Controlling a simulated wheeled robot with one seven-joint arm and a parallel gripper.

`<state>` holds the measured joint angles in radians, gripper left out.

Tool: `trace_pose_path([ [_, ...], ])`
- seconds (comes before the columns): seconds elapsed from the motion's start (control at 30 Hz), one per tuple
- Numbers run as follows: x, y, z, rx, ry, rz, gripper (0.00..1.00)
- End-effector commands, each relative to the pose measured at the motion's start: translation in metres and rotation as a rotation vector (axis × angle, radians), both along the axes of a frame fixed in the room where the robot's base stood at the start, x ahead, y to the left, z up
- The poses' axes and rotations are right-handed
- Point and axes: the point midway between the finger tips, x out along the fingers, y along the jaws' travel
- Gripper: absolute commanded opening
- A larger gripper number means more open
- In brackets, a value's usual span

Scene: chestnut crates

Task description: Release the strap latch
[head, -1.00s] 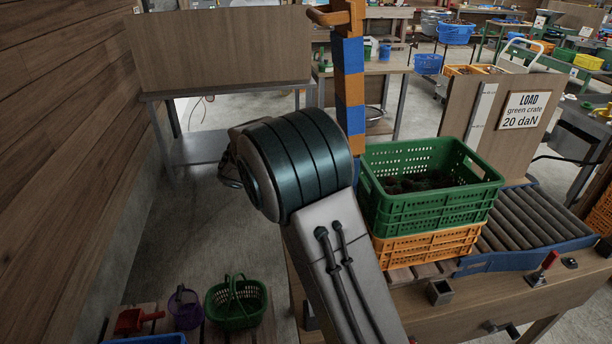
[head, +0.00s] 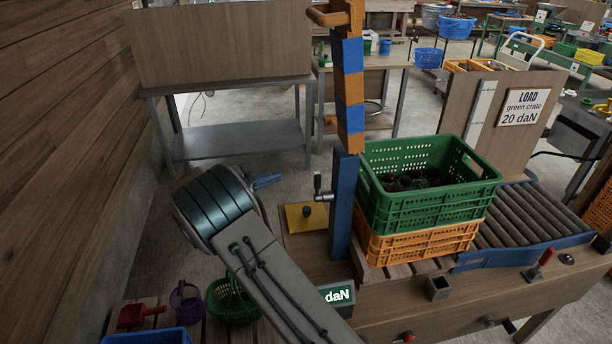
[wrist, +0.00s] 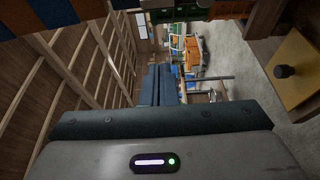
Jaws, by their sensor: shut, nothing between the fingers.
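No strap is clearly recognizable, and I cannot tell which part is its latch. A small crank-like handle with a dark knob (head: 318,188) sits on the left side of the blue post (head: 343,205). A yellow plate (head: 293,222) with a black knob lies left of the post's foot; this plate also shows at the right of the wrist view (wrist: 302,80). My gripper (head: 272,180) is shut and empty, left of the handle and apart from it. Its dark fingers (wrist: 158,84) show together in the wrist view.
A green crate (head: 425,212) with dark contents stands on an orange crate (head: 425,243), right of the post. A roller conveyor (head: 530,222) and a red lever (head: 541,264) lie further right. A lit display (head: 338,295) is near my arm. Baskets (head: 230,300) stand lower left.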

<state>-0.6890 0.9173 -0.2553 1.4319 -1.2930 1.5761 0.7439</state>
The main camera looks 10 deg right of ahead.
Motion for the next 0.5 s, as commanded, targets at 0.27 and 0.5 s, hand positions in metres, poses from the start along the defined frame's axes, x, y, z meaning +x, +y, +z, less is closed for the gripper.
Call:
trace_pose_path([
  [0.27,0.003,-0.011,0.001,0.002,0.002,-0.002,0.00],
  [0.5,0.018,-0.054,0.004,0.001,0.003,-0.004,0.00],
])
